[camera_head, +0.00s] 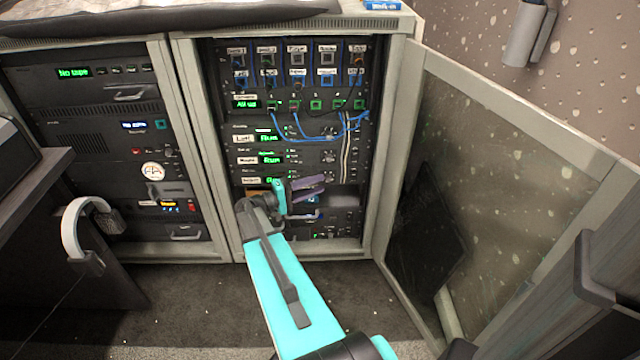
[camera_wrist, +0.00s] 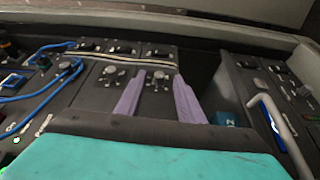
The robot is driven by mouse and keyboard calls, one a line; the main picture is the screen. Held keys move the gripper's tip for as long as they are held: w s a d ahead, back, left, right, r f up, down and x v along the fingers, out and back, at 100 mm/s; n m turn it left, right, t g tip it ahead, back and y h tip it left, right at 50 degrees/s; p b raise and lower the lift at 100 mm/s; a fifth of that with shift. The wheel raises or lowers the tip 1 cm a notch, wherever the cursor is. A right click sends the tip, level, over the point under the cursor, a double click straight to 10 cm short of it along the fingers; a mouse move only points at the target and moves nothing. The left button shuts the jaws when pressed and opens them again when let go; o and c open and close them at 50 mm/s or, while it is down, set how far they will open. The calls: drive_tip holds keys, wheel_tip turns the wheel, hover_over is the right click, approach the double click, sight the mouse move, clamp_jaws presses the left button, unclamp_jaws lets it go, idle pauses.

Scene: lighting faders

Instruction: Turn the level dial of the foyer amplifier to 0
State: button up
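A stack of amplifiers with green displays (camera_head: 268,158) sits in the open middle rack. Their name labels are too small to read surely, so I cannot tell which is the foyer amplifier. My gripper (camera_head: 318,197) is at the lower units, its purple fingers spread apart. In the wrist view my gripper (camera_wrist: 159,75) is open, with a small dial (camera_wrist: 159,80) showing between the fingers. I cannot tell whether either finger touches it. Another dial (camera_wrist: 110,71) is on the neighbouring panel, left of the fingers. The dial's scale and setting are not readable.
A patch panel with blue cables (camera_head: 300,118) is above the amplifiers; loose cables (camera_wrist: 40,95) hang left of my gripper. A glass rack door (camera_head: 490,170) stands open at the right. A handle (camera_wrist: 280,130) sticks out on the right. A headset (camera_head: 85,230) hangs at the left.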

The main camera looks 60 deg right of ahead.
drive_tip(key=p+v, duration=0.2)
drive_tip(key=v, duration=0.9)
drive_tip(key=shift+a, duration=0.2)
drive_tip(key=shift+w, duration=0.1)
